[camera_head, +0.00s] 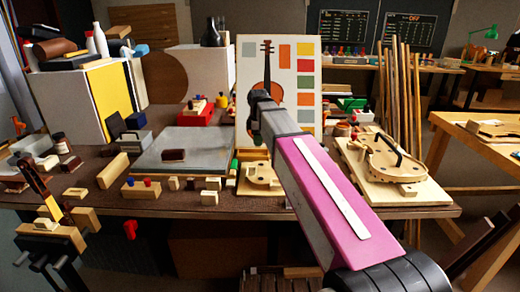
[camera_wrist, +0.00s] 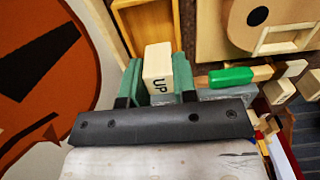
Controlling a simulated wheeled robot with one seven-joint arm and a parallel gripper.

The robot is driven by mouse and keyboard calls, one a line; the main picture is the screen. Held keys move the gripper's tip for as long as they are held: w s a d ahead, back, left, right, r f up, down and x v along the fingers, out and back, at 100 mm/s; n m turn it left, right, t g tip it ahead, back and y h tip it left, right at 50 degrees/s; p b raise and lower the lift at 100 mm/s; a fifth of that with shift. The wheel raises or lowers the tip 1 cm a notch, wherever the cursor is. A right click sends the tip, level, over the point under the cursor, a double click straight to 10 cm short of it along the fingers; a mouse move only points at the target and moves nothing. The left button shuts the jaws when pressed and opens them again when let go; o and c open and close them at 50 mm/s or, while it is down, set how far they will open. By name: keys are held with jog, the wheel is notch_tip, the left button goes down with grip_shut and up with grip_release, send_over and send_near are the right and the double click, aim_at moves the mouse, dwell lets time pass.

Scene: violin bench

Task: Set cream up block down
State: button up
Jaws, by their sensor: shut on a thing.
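My gripper (camera_wrist: 158,84) has green fingers and is shut on a cream block (camera_wrist: 158,62) in the wrist view. The block stands between the fingers, and dark letters "UP" show on the face toward the camera, turned sideways. In the head view, my gripper (camera_head: 254,128) is in front of the violin poster, above the back of the bench (camera_head: 180,203). The block cannot be made out there. I cannot tell whether its lower end touches anything.
A grey slab (camera_head: 185,150) lies left of my arm, with several small blocks along the bench's front. A violin form (camera_head: 385,165) lies on the right. The violin poster (camera_head: 305,75) stands behind. A wooden tray (camera_wrist: 150,22) and a green-handled tool (camera_wrist: 230,76) are near the fingers.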

jog(key=shift+w+d+f, duration=0.4)
jog(key=shift+w, duration=0.1)
jog(key=shift+f, duration=2)
jog(key=shift+f, duration=0.1)
jog(key=o, duration=0.5)
jog(key=shift+o, duration=0.3)
notch_tip(320, 180, up, 12)
jog(key=shift+r, duration=0.15)
